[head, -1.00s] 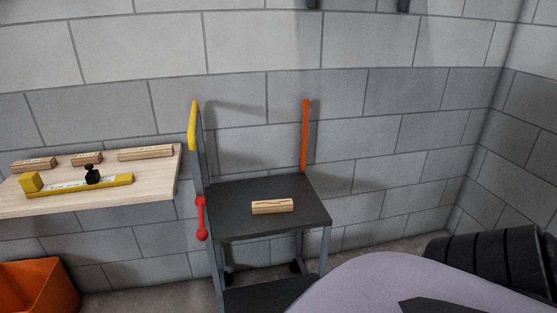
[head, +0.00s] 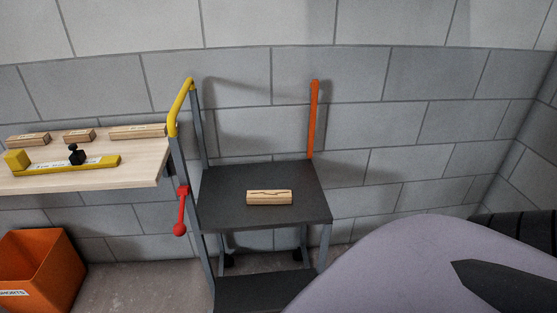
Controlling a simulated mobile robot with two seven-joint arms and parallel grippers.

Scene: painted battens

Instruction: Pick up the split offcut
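The split offcut (head: 270,198) is a short pale wooden block with a dark wavy crack along its front. Neither of my grippers shows in the head view. A large pale lilac rounded part with a dark patch, probably mine, fills the lower right.
A wooden shelf (head: 140,178) at left bears several wooden blocks and a yellow stop gauge (head: 90,165) with a black knob. An orange bin (head: 62,262) stands below it.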

